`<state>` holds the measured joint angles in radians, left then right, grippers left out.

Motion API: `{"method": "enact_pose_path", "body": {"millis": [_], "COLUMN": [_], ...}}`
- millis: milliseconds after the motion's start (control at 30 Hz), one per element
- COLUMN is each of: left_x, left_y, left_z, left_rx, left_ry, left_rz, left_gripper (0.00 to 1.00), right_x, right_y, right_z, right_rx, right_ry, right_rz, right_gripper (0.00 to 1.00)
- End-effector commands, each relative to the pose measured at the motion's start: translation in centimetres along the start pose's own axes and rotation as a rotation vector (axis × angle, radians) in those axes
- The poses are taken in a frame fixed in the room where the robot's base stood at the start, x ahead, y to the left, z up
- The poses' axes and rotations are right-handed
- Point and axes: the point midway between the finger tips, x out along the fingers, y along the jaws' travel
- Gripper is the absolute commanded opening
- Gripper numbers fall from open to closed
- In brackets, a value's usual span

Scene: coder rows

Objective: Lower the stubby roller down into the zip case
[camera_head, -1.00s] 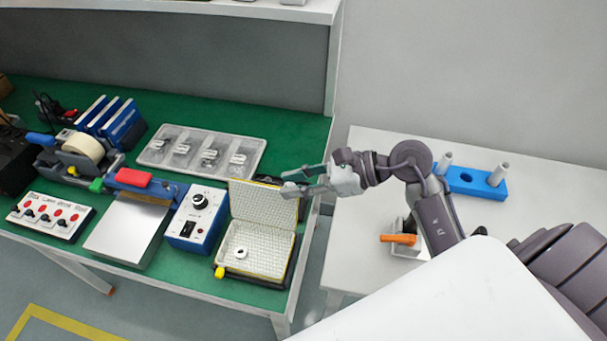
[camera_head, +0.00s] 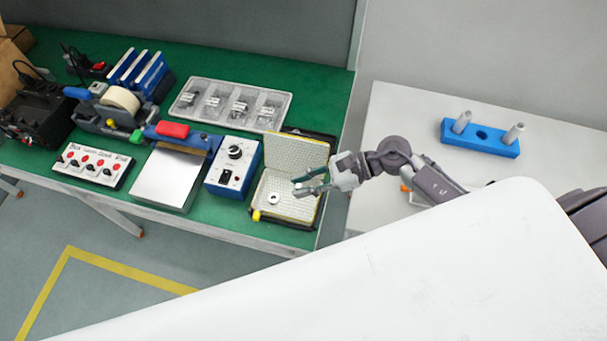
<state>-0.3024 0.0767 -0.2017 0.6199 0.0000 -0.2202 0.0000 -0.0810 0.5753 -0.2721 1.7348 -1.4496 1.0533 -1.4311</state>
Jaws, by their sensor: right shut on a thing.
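The zip case (camera_head: 295,152) lies open on the green table, its lid raised at the back. It has a pale gridded lining and yellow edging. A small white ring-like piece (camera_head: 273,198) lies in its base. My right gripper (camera_head: 304,186) is over the right part of the case, fingers pointing left. It is shut on the stubby roller, of which only a small pale bit (camera_head: 297,190) shows at the fingertips. The fingers hide the rest, and I cannot tell if it touches the lining. My left gripper is not in view.
A blue control box (camera_head: 232,167) stands close left of the case. A clear compartment tray (camera_head: 228,104) lies behind it. On the white table at right, a blue block (camera_head: 480,138) holds two pale posts and has an empty hole. My white body covers the foreground.

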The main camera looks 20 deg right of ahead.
Motion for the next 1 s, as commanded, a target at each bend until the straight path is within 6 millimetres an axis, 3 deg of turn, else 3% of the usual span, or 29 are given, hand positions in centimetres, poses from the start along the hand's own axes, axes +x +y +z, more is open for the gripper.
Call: {"method": "enact_pose_path", "body": {"millis": [600, 1000], "left_x": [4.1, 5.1], "left_y": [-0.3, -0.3], "left_z": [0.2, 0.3], "left_rx": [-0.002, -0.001], "left_ry": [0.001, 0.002], "left_rz": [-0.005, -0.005], "left_gripper": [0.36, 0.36], "right_x": [2.5, 3.1], "right_y": [-0.1, -0.1], "right_z": [-6.0, -7.5], "right_rx": [0.002, 0.001], "right_ry": [-0.001, -0.001], "right_rz": [-0.001, 0.000], "right_gripper": [0.10, 0.10]}}
